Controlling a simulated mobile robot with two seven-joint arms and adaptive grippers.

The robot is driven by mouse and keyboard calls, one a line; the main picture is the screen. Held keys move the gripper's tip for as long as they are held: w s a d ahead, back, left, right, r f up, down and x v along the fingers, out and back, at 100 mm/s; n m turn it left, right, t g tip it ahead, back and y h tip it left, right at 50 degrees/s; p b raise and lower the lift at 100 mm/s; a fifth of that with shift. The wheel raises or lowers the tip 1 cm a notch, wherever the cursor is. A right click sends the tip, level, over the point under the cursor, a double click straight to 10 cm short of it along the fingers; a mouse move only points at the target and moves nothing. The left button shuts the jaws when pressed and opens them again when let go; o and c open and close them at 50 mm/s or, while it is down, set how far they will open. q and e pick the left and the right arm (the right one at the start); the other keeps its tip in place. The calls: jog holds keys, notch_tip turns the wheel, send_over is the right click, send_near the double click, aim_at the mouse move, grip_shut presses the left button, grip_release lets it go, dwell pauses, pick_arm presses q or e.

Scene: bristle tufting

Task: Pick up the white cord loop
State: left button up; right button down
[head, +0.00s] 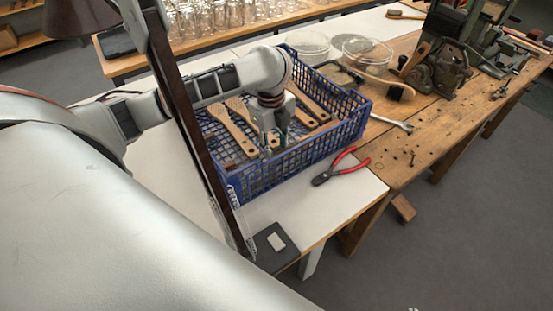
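I cannot make out the white cord loop for certain. A thin pale, looped-looking strand (233,197) shows beside the lower part of a dark upright bar, but it is too small to identify. My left gripper (272,146) points down inside the blue mesh crate (318,150), close to the wooden brush handles (234,132). Its fingertips are small and partly lost against the handles and crate, so I cannot tell whether they are open or hold anything. My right gripper is not in view.
The dark bar (190,120) crosses in front of my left arm. Red-handled pliers (340,167) and a wrench (392,122) lie right of the crate. Clear bowls (308,46) and a green machine (445,65) stand behind.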

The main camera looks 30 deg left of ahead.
pick_arm(q)
jog(key=f+b, duration=0.1)
jog(key=f, duration=0.2)
jog(key=f+b, duration=0.1)
jog(key=f, duration=0.2)
jog(key=shift+w+d+f, duration=0.1)
jog(key=shift+d+f, duration=0.1)
jog(key=shift+f, duration=0.05)
jog(key=shift+w+f+b, duration=0.1)
jog(key=shift+f+b, duration=0.3)
jog(key=shift+f, duration=0.1)
grip_shut()
